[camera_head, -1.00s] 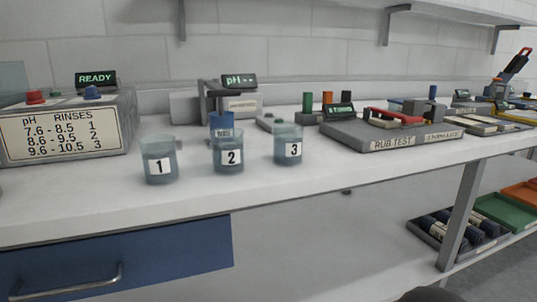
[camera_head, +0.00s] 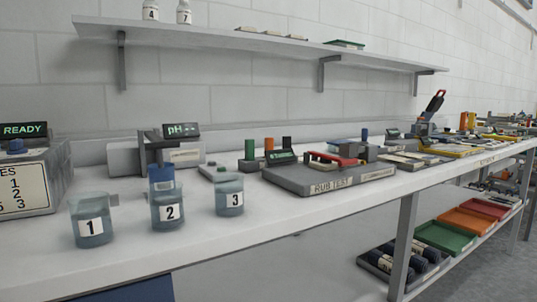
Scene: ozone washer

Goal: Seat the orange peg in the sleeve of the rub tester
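The rub tester (camera_head: 322,187) is a grey flat machine labelled RUB TEST, on the white bench right of centre. A red bar (camera_head: 335,159) lies across its top, and a small lit display (camera_head: 283,156) stands at its left. The orange peg (camera_head: 269,145) stands upright behind the tester's left end, between a green peg (camera_head: 249,149) and a dark green peg (camera_head: 286,142). Their lower ends are partly hidden by the tester. I cannot make out the sleeve clearly at this size. My gripper is not in view.
Three numbered beakers, 1 (camera_head: 92,222), 2 (camera_head: 167,206) and 3 (camera_head: 229,196), stand at the bench's front left. A pH meter (camera_head: 180,131) stands behind them. A wall shelf (camera_head: 230,38) hangs above. Coloured trays (camera_head: 445,237) lie on the lower shelf.

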